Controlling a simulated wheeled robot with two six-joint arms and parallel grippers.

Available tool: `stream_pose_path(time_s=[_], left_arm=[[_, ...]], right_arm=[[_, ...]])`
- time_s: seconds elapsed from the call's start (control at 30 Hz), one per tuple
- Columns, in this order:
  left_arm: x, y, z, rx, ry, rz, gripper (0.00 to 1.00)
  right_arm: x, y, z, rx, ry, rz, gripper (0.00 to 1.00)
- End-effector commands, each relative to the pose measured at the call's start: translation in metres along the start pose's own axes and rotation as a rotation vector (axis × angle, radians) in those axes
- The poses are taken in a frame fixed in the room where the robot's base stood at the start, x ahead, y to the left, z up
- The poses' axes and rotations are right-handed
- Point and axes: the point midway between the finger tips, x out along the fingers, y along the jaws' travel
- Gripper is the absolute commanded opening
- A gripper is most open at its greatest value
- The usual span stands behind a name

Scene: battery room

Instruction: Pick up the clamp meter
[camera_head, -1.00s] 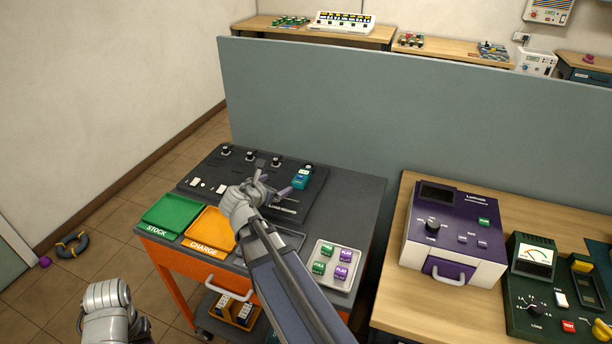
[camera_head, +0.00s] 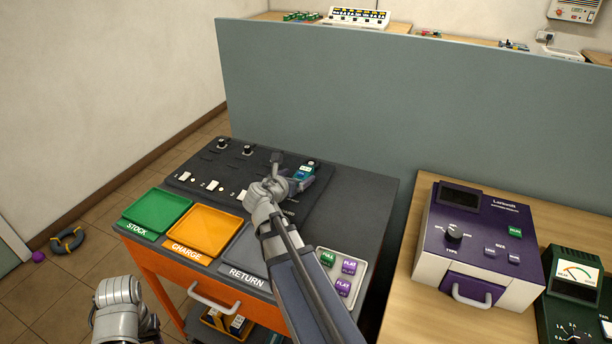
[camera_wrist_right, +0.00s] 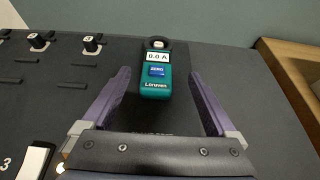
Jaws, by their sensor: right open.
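The clamp meter (camera_wrist_right: 156,72) is a small teal device with a display reading 0.0 A, a blue ZERO button and a grey ring at its far end. It lies on the dark board at the far right of the cart top. In the head view the clamp meter (camera_head: 305,172) is partly hidden by my right gripper (camera_head: 290,180). In the right wrist view my right gripper (camera_wrist_right: 155,95) is open, with a finger on each side of the meter's near end and gaps on both sides. My left gripper (camera_head: 118,293) is at the lower left, away from the meter; its fingers are not clear.
The cart carries a green STOCK tray (camera_head: 157,212), an orange CHARGE tray (camera_head: 202,232), a grey RETURN tray (camera_head: 246,255) and a white holder (camera_head: 343,252) with labelled cells. A grey partition (camera_head: 400,100) stands behind. A purple device (camera_head: 478,240) sits on the wooden bench at right.

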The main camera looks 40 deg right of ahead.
Motion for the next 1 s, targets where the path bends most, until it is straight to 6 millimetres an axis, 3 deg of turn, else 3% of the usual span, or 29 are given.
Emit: stream_pose_path(time_s=[0.2, 0.47, 0.8, 1.0], left_arm=[[0.010, 0.001, -0.001, 0.000, 0.000, 0.000, 0.50], [0.012, 0.001, -0.001, 0.000, 0.000, 0.000, 0.50], [0.029, 0.003, -0.002, 0.000, 0.000, 0.000, 0.50], [0.028, 0.003, -0.002, 0.000, 0.000, 0.000, 0.50]], right_arm=[[0.023, 0.001, -0.001, 0.001, 0.000, -0.001, 0.93], [0.031, 0.001, 0.000, 0.001, 0.000, -0.001, 0.93], [0.075, 0.005, -0.001, 0.002, 0.001, -0.001, 0.93], [0.077, 0.004, 0.001, 0.001, 0.000, 0.001, 0.93]])
